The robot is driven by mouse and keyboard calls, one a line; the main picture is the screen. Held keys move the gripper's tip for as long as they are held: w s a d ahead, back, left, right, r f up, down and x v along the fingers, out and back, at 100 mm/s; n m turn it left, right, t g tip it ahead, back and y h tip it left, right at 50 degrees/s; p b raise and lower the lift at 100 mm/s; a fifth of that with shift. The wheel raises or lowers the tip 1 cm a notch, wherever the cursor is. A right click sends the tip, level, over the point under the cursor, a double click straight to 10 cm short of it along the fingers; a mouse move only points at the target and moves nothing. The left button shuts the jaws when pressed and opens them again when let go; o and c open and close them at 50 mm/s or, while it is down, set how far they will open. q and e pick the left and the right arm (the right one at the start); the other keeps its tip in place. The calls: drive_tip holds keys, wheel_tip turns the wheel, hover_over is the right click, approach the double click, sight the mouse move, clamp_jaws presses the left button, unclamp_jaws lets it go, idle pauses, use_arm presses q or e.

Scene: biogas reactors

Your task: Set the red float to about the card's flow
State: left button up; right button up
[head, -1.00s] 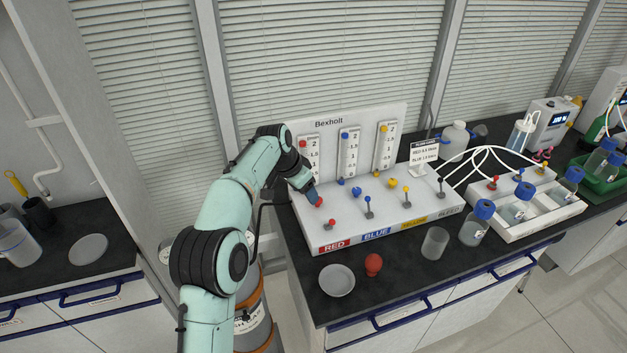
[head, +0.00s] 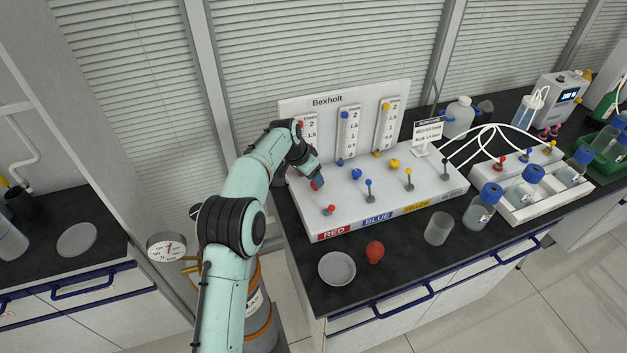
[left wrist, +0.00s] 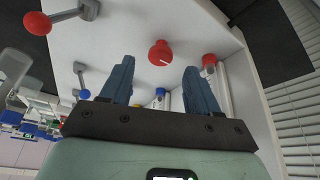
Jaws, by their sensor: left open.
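My left gripper (head: 317,184) is open, pointing down at the red end of the white panel. In the left wrist view its blue fingers (left wrist: 159,68) stand either side of a round red knob (left wrist: 160,53), which lies just beyond the tips; I cannot tell if they touch it. In the head view the fingers mostly hide this knob. The red scale (head: 309,128) is partly covered by my arm. A red piece shows near its top (head: 301,124) and another at the tube's foot (left wrist: 208,60); I cannot tell which is the float. The flow card (head: 428,131) has print too small to read surely.
A red-tipped lever (head: 330,210) stands in front of the gripper. The blue knob (head: 356,174) and yellow knob (head: 394,163) are to the right. A dish (head: 337,268), a red bulb (head: 375,252) and a beaker (head: 438,229) stand along the front edge.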

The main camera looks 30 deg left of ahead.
sight(313, 184)
use_arm(q)
drive_tip(key=shift+x, duration=1.85)
drive_tip(key=c, duration=1)
drive_tip(key=shift+c, duration=0.2)
drive_tip(key=shift+r, duration=0.1)
